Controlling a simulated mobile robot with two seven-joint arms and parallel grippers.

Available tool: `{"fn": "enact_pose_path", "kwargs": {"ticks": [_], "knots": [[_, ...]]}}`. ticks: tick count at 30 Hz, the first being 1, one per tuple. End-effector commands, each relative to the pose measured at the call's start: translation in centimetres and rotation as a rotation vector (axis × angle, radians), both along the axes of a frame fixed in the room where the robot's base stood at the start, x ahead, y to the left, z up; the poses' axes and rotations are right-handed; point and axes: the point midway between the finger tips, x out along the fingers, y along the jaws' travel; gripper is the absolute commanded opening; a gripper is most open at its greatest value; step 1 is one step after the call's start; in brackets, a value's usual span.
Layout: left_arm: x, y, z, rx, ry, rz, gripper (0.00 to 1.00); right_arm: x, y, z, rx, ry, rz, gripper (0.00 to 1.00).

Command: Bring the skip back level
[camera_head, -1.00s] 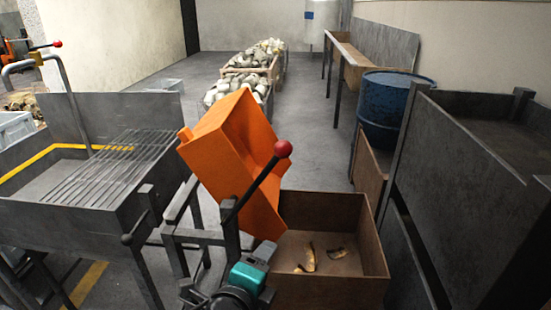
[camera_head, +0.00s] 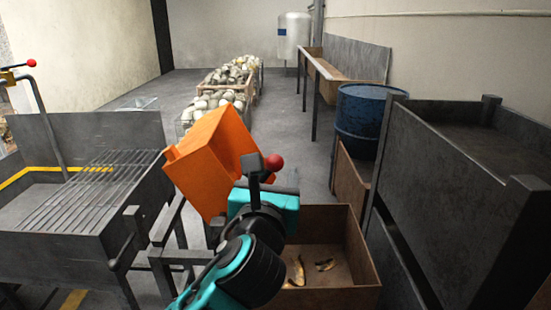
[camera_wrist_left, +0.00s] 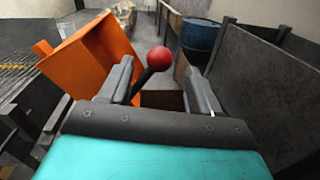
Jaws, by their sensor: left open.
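The orange skip (camera_head: 207,163) is tipped steeply toward the brown bin (camera_head: 350,255) at its right. Its lever ends in a red ball knob (camera_head: 273,162), just right of the skip in the head view. My left gripper (camera_head: 258,163) is open beside the knob, partly hiding the lever and the skip's lower side. In the left wrist view the red knob (camera_wrist_left: 159,58) and dark lever appear between the two open fingers (camera_wrist_left: 160,88), beyond the palm. I cannot tell whether the fingers touch the lever. The skip (camera_wrist_left: 93,58) also shows tilted at the left there.
A few yellowish pieces (camera_head: 298,270) lie in the brown bin. A grey grated table (camera_head: 95,195) stands at the left. A blue drum (camera_head: 365,118) and a tall dark-walled bin (camera_head: 440,190) stand at the right. Open floor (camera_head: 285,140) lies behind the skip.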

Motion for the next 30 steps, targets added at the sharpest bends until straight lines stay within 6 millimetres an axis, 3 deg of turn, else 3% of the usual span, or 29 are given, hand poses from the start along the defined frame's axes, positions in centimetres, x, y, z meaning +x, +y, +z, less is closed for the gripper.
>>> {"fn": "enact_pose_path", "kwargs": {"ticks": [6, 12, 25, 30], "knots": [[4.3, -0.5, 0.0, -0.002, 0.0, 0.0, 0.63, 0.0, 0.0, -0.5, 0.001, 0.0, -0.001, 0.4], [6.7, -0.8, 0.0, -0.002, -0.001, -0.002, 0.63, 0.0, 0.0, -0.6, 0.0, 0.0, -0.001, 0.4], [7.5, -0.9, 0.0, -0.003, 0.001, -0.002, 0.63, 0.0, 0.0, -0.7, 0.0, 0.0, -0.001, 0.4], [7.5, -0.9, 0.0, -0.003, 0.001, -0.002, 0.47, 0.0, 0.0, -0.7, 0.0, 0.0, -0.001, 0.4]]}}
